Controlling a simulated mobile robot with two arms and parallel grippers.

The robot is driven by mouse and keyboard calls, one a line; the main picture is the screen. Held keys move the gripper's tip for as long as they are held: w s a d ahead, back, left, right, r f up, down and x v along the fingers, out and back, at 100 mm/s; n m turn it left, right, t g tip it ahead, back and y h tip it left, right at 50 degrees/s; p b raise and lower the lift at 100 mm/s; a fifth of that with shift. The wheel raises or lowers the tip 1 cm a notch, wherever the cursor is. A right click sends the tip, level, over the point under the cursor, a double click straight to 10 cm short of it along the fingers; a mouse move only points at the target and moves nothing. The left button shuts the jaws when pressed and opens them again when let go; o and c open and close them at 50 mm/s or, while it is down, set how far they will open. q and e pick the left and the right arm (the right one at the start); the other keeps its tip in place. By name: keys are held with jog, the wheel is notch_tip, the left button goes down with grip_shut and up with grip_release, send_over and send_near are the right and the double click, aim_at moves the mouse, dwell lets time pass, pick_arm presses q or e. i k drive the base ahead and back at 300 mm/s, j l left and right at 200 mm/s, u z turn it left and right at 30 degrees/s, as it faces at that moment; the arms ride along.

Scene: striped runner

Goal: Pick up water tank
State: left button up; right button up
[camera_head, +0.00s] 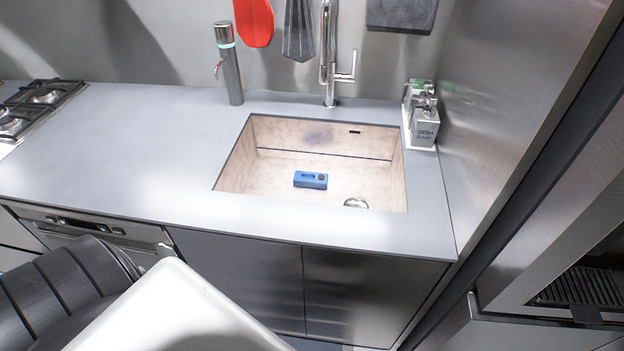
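A small blue box-shaped object (311,180) with a recess and a dark round spot on top lies on the floor of the sink. It is the only thing in view that could be the water tank. It lies flat and apart from the sink walls. The sink (270,178) is a rectangular basin with pale, stained walls, set into the grey counter. Neither of my grippers is in view. Dark ribbed and white parts, which seem to be mine, fill the bottom left corner, well short of the sink.
A tall faucet (329,60) stands behind the sink, and a grey cylindrical dispenser (229,65) stands behind it to the left. Soap bottles (424,125) stand at the right corner, beside a metal side panel (500,110). The counter (130,150) left of the sink is clear up to the stove (38,98).

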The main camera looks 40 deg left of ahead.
aim_at(306, 178)
jog(key=u, duration=0.9)
